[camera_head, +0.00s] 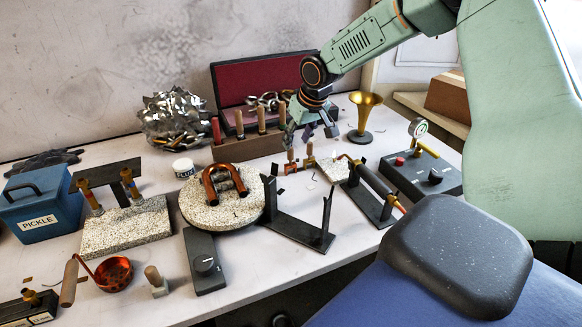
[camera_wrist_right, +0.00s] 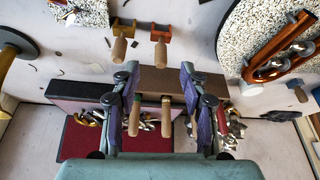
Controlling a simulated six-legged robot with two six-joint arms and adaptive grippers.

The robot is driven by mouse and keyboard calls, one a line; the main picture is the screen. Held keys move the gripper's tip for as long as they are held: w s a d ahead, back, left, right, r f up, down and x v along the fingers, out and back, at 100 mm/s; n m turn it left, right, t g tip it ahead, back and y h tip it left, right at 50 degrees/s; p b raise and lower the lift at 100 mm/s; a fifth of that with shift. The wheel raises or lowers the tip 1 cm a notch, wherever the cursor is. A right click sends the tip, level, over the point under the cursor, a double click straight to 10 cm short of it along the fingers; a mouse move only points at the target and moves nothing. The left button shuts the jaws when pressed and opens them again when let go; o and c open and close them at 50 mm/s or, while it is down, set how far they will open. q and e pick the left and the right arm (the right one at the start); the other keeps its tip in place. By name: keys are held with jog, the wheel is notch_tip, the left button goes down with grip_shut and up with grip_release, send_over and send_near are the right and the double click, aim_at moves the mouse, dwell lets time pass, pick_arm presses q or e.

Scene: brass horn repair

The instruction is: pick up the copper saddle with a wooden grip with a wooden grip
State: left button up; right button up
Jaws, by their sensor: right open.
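The copper saddle (camera_head: 290,168) with its upright wooden grip stands on the bench right of the round stone disc. In the right wrist view the saddle (camera_wrist_right: 160,28) is orange, its wooden grip pointing toward the gripper. A similar yellow brass saddle (camera_wrist_right: 122,24) with a wooden grip stands beside it; it also shows in the head view (camera_head: 309,161). My right gripper (camera_head: 311,137) is open and empty, above and slightly behind the two saddles, in front of the wooden block. In the right wrist view its fingers (camera_wrist_right: 158,70) are spread apart, touching neither saddle. My left gripper is not in view.
A wooden block (camera_head: 245,150) with several handled tools stands behind, before a red-lined case (camera_head: 262,77). A round stone disc (camera_head: 197,213) carries a copper U-tube (camera_head: 210,190). A dark bracket stand (camera_head: 300,229) stands in front; a brass bell (camera_head: 362,112) stands right.

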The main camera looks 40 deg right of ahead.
aim_at(292, 150)
jog(key=shift+x, duration=1.1)
jog(key=x, duration=0.2)
jog(key=b+x, duration=0.1)
jog(key=x, duration=0.1)
jog(key=b+x, duration=0.1)
jog(key=shift+w+f, duration=0.25)
jog(key=shift+w, duration=0.15)
jog(key=shift+s+r, duration=0.1)
jog(key=shift+c, duration=0.7)
jog(key=c, duration=0.6)
grip_shut()
